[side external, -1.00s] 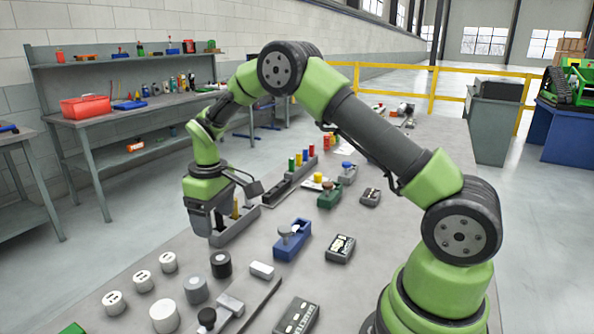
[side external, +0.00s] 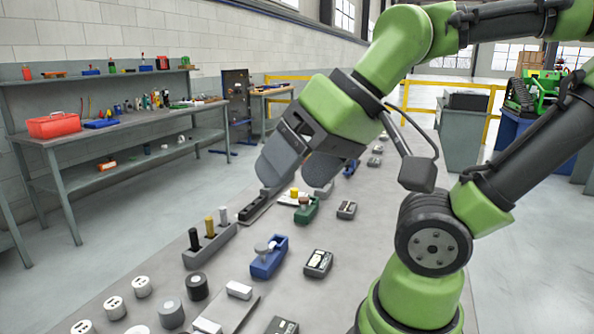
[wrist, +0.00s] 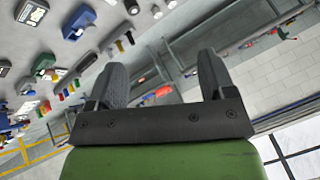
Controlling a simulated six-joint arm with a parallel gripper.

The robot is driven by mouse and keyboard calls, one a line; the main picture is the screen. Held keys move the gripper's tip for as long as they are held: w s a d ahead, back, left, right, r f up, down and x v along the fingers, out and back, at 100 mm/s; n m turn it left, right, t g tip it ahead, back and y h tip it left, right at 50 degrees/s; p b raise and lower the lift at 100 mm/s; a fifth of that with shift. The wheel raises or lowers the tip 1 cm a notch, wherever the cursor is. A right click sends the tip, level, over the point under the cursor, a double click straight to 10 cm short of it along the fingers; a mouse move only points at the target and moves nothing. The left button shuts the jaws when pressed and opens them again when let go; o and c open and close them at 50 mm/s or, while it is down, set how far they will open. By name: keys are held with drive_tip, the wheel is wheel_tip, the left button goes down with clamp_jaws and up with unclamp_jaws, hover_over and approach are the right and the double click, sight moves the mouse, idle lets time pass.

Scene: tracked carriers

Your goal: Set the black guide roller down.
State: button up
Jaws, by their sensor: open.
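A grey rack (side external: 216,250) stands on the table in the side view. A black roller (side external: 194,239) stands upright at its near left end. I cannot tell which black one is the guide roller. A wider black cylinder (side external: 197,287) stands on the table in front of the rack. My gripper (side external: 300,178) is high above the table, tilted, up and right of the rack in the picture. Its fingers are spread and empty, also in the wrist view (wrist: 162,72).
A blue holder (side external: 268,262), a green holder (side external: 306,211) and black boxes (side external: 318,263) stand right of the rack. White and grey cylinders (side external: 171,314) stand at the near left. A bench (side external: 120,130) with a red bin (side external: 54,124) is at the back left.

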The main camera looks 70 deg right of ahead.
drive_tip(key=shift+s, duration=0.15)
idle(0.3)
drive_tip(key=n+g+h, duration=0.1)
drive_tip(key=g+h, duration=0.2)
drive_tip(key=g, duration=0.1)
hover_over(196, 280)
drive_tip(key=s+a, duration=0.1)
drive_tip(key=s, duration=0.3)
wheel_tip(196, 280, down, 16)
drive_tip(key=shift+n, duration=0.4)
drive_tip(key=x, duration=0.9)
drive_tip(key=shift+w+a+f, duration=0.15)
drive_tip(key=shift+w+f, duration=0.15)
drive_tip(key=x, duration=0.5)
drive_tip(key=shift+s+f, duration=0.15)
drive_tip(key=shift+f, duration=0.3)
drive_tip(key=shift+r, duration=0.1)
drive_tip(key=c, duration=1.2)
